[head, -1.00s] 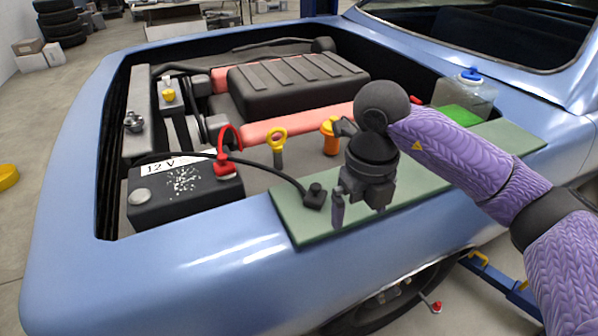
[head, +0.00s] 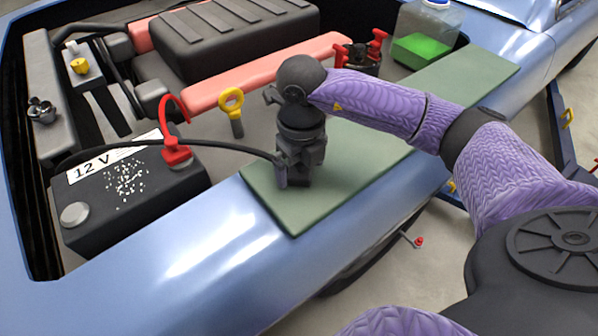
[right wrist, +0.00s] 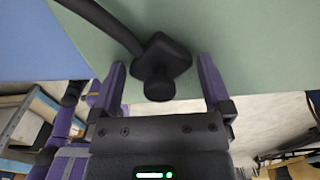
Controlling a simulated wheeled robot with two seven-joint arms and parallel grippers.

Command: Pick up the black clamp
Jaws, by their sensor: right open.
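The black clamp (right wrist: 160,65) sits on the green mat (head: 345,190) on the car's fender, at the end of a black cable (head: 215,150). In the right wrist view it stands between the two open fingers of my right gripper (right wrist: 162,75), with a gap on each side. In the head view my right gripper (head: 299,172) points down over the clamp and hides most of it. My left gripper is not in view.
A 12 V battery (head: 100,210) with a red clamp (head: 176,152) on it is left of the mat. A yellow-ringed dipstick (head: 232,103) stands behind the gripper. A bottle of green liquid (head: 425,45) is at the back right. The mat's right part is clear.

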